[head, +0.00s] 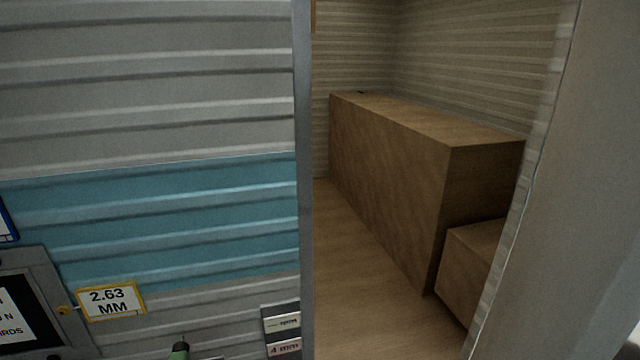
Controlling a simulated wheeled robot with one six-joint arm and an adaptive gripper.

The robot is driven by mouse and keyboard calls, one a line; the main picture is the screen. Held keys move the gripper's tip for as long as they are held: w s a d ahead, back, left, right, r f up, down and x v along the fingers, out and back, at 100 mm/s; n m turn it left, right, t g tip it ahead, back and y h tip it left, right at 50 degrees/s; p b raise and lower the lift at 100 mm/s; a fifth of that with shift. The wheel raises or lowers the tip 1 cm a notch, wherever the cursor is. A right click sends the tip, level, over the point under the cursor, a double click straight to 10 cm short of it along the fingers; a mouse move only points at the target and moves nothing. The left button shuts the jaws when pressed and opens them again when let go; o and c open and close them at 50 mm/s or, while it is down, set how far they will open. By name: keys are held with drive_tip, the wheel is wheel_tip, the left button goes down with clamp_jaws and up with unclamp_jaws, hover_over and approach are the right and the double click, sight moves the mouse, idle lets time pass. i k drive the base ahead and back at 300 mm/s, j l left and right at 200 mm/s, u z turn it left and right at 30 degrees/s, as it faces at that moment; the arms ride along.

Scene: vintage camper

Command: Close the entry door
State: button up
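A doorway opens in the middle of the head view, and the camper's inside shows through it. A plain pale grey panel (580,190) stands at the right, close to the camera and slanting in the picture. It looks like the entry door standing open, but its hinges, handle and outer edge do not show clearly. A grey metal post (304,180) forms the left edge of the doorway. My gripper cannot be made out in this view.
Corrugated outer wall (150,90) with a teal band (180,220) fills the left. Low on it are a dark-framed panel (50,300), a yellow-edged label (110,300) and small plates (282,330). Inside, a wooden bench (390,190) stands beyond clear floor (360,290).

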sight(569, 288)
drive_tip(key=k+l, duration=0.15)
drive_tip(key=l, duration=0.15)
drive_tip(key=k+l, duration=0.1)
drive_tip(key=l, duration=0.25)
drive_tip(key=k+l, duration=0.15)
drive_tip(key=l, duration=0.15)
drive_tip(key=k+l, duration=0.15)
drive_tip(key=l, duration=0.2)
drive_tip(key=k+l, duration=0.1)
drive_tip(key=l, duration=0.2)
